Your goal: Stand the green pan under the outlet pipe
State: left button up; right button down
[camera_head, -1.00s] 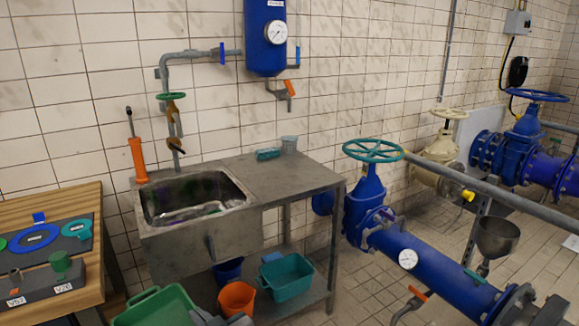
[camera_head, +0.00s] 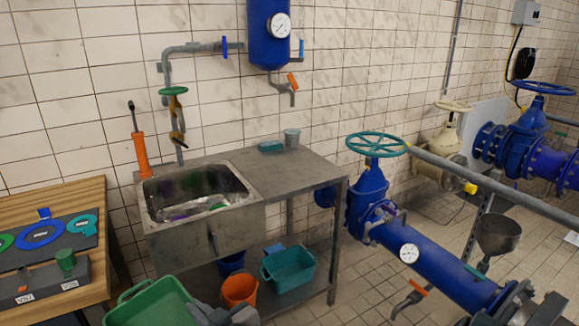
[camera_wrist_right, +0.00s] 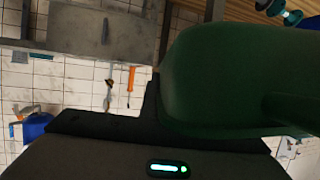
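The green pan (camera_head: 155,303) is at the bottom left of the head view, in front of the sink, its lower part cut off. My right gripper (camera_head: 222,316) is at its right rim and appears shut on it. In the right wrist view the pan (camera_wrist_right: 225,75) fills the right side, tight against the dark gripper. A pipe outlet with an orange handle (camera_head: 292,84) hangs under the blue wall tank. Another spout with an orange handle (camera_head: 408,299) sticks out low from the blue floor pipe. My left gripper is not in view.
The metal sink bench (camera_head: 300,172) stands against the wall, with a teal tub (camera_head: 288,270) and an orange bucket (camera_head: 239,290) below. A wooden table (camera_head: 60,200) is at left. The blue pipe (camera_head: 440,265) blocks the right; tiled floor between is clear.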

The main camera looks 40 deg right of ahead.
aim_at(292, 166)
jog(key=i+l+u, duration=0.1)
jog(key=l, duration=0.2)
jog(key=i+l+u, duration=0.1)
jog(key=l, duration=0.2)
jog(key=i+l+u, duration=0.1)
jog(key=l, duration=0.25)
jog(key=i+l+u, duration=0.1)
jog(key=l, duration=0.25)
